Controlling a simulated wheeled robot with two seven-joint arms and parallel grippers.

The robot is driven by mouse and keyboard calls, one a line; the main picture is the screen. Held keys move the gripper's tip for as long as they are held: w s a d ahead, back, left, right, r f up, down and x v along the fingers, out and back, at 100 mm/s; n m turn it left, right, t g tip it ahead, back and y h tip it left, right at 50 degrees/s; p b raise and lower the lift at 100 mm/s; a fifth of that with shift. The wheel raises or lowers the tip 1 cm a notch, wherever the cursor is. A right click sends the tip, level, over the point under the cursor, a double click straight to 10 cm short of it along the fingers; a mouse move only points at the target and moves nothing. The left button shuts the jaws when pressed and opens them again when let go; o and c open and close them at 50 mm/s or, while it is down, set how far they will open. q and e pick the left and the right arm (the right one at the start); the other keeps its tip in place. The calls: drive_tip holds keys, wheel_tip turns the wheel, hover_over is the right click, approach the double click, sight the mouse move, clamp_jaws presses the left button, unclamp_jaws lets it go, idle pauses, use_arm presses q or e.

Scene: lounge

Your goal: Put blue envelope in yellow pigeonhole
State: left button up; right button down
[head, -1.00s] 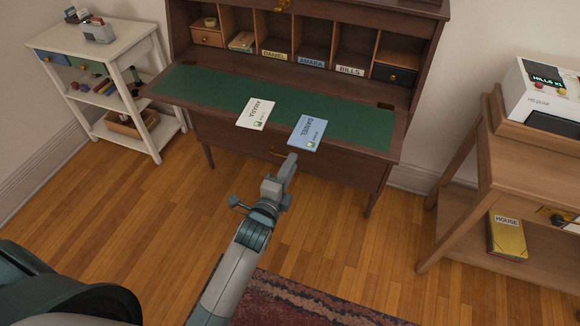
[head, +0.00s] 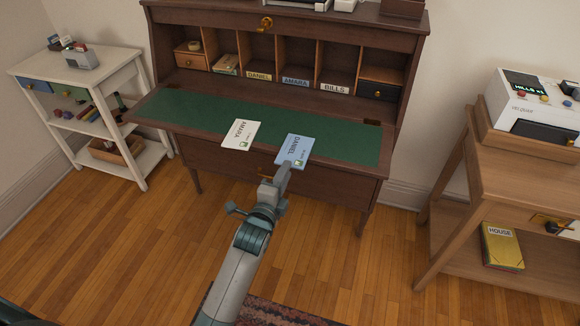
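The blue envelope (head: 293,149), marked DANIEL, lies flat on the green writing surface, its near end at the desk's front edge. The yellow pigeonhole (head: 259,76) is the compartment with the yellow DANIEL label on its lower edge, at the back of the desk. My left gripper (head: 282,178) is at the near end of the blue envelope, its fingertips overlapping that end in the picture. The view does not show whether its fingers are apart or closed on the envelope. My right gripper is not in view.
A white envelope (head: 241,134) marked AMARA lies left of the blue one. AMARA (head: 295,82) and BILLS (head: 335,89) pigeonholes are right of the yellow one. A white shelf cart (head: 132,62) stands left, a wooden table (head: 515,165) right. Green surface (head: 185,107) is bare at left.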

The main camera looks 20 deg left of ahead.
use_arm(q)
drive_tip(key=w, duration=0.4)
drive_tip(key=shift+d+f+b, duration=0.1)
drive_tip(key=shift+f+b, duration=0.15)
drive_tip(key=shift+b, duration=0.15)
drive_tip(key=shift+w, duration=0.6)
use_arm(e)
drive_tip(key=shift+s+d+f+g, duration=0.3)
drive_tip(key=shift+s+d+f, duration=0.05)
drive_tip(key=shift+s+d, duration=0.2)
use_arm(q)
clamp_jaws()
drive_tip(key=shift+f, duration=0.1)
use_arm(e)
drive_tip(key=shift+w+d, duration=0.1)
